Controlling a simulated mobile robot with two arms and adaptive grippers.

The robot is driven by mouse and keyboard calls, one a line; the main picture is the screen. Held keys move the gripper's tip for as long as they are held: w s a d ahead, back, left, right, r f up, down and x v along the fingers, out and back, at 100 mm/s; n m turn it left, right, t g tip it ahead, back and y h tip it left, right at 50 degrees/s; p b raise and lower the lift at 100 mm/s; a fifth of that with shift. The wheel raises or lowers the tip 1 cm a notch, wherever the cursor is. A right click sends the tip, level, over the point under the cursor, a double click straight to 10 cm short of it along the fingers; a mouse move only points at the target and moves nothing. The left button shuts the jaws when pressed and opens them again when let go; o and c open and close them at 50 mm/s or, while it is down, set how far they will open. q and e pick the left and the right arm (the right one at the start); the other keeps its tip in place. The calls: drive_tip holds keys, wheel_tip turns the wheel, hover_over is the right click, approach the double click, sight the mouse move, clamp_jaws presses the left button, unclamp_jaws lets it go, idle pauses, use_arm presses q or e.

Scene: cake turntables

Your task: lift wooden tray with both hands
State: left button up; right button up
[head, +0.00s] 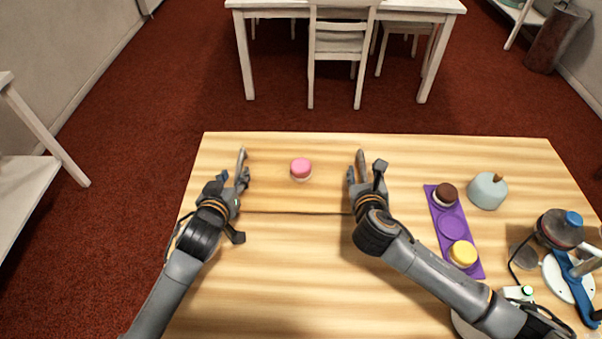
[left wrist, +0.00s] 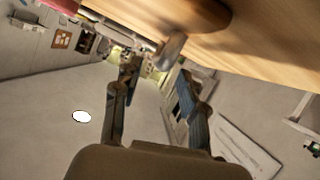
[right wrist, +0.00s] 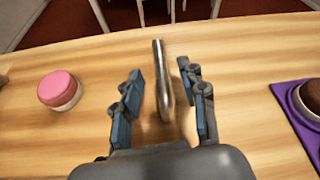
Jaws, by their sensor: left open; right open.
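The wooden tray (head: 275,198) lies on the table, its pale grain nearly matching the tabletop; a dark line marks its near edge. A metal handle stands at its left end (head: 241,160) and another at its right end (head: 360,159). A pink-topped round cake (head: 301,169) sits on the tray. My left gripper (head: 234,180) is open at the left handle, which shows ahead of its fingers in the left wrist view (left wrist: 169,52). My right gripper (head: 365,175) is open, with the right handle between its fingers in the right wrist view (right wrist: 162,85). Finger contact is unclear.
The wooden table (head: 280,270) is bare in front of the tray.

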sight(237, 170)
use_arm(q)
drive_tip(key=x, duration=0.5)
drive_tip(key=shift+w+d+f, duration=0.1)
drive_tip(key=shift+w, duration=0.2)
use_arm(e)
drive_tip(key=x, duration=0.5)
drive_tip(key=shift+w+d+f, duration=0.1)
drive_tip(key=shift+w, duration=0.2)
use_arm(q)
clamp_jaws()
use_arm(e)
clamp_jaws()
